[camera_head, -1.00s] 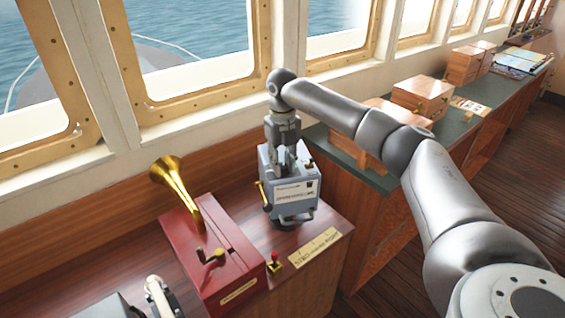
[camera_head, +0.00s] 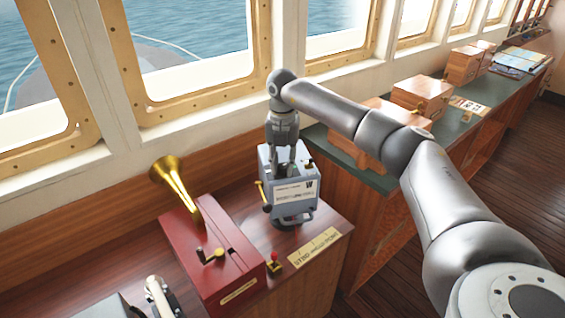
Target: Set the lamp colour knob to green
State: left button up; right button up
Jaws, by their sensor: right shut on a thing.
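A grey lamp box (camera_head: 296,192) stands on a round dark base at the right end of the near wooden counter. It has a white label on its front and a brass lever on its left side. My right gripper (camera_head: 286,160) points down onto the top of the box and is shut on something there. The fingers hide what they hold, so I take it to be the lamp colour knob but cannot see its setting. A small brass knob shows on the top right of the box. My left gripper is not in view.
A red box with a crank (camera_head: 222,262) and a brass horn (camera_head: 176,182) stand left of the lamp. Wooden boxes (camera_head: 421,95) stand on the green-topped counter behind my arm.

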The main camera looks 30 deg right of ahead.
aim_at(283, 165)
jog(key=shift+w+d+r, duration=0.1)
jog(key=shift+r, duration=0.05)
jog(key=o, duration=1)
jog(key=shift+o, duration=0.2)
notch_tip(283, 165, up, 12)
